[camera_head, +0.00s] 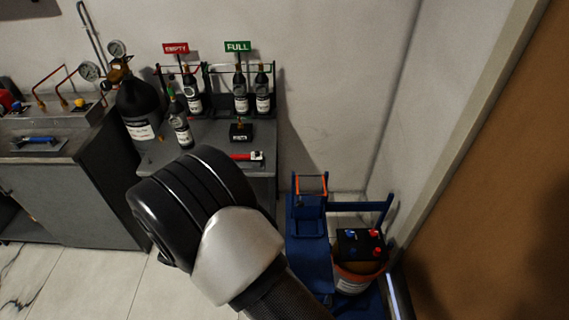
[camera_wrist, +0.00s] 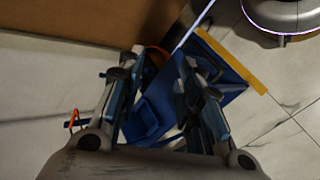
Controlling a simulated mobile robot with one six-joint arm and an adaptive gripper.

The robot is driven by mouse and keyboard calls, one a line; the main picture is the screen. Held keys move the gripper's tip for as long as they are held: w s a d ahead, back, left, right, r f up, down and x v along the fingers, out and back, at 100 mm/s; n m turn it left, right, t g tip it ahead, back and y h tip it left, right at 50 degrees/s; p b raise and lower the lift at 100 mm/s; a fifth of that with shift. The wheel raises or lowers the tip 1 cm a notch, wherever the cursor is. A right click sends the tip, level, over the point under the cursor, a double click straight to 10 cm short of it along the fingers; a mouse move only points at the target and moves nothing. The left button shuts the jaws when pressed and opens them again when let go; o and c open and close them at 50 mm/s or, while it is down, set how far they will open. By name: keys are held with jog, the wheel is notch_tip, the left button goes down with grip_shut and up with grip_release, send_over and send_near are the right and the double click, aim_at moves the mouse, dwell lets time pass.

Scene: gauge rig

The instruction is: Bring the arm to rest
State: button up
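My arm (camera_head: 235,250) reaches across the lower middle of the head view, a silver and black joint in front. My gripper is not visible in the head view. In the wrist view my gripper (camera_wrist: 160,68) has its two fingers spread apart, with a clear gap and nothing held between them. Behind the fingers lies a blue trolley (camera_wrist: 240,95), partly hidden by them. The same blue trolley shows in the head view (camera_head: 306,255), right of my arm.
The trolley carries a bucket (camera_head: 352,282) with a black box (camera_head: 361,245) on top. A grey bench (camera_head: 205,140) holds several dark bottles, EMPTY (camera_head: 176,48) and FULL (camera_head: 237,47) signs and a red-handled tool (camera_head: 246,156). A brown panel (camera_head: 500,190) stands at right. Floor shows at lower left.

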jog(key=d+r+m+g+y, duration=0.1)
jog(key=d+r+y, duration=0.25)
jog(key=r, duration=0.65)
jog(key=s+d+r+m+t+y, duration=0.1)
jog(key=s+d+r+t+y, duration=0.1)
jog(key=s+d+r, duration=0.3)
jog(key=s+d+r+m+t+y, duration=0.2)
jog(key=s+d+r, duration=0.4)
jog(key=r, duration=0.6)
jog(key=d+t+y, duration=0.1)
jog(key=d+y, duration=0.1)
jog(key=shift+r+y, duration=0.15)
jog(key=shift+y, duration=0.2)
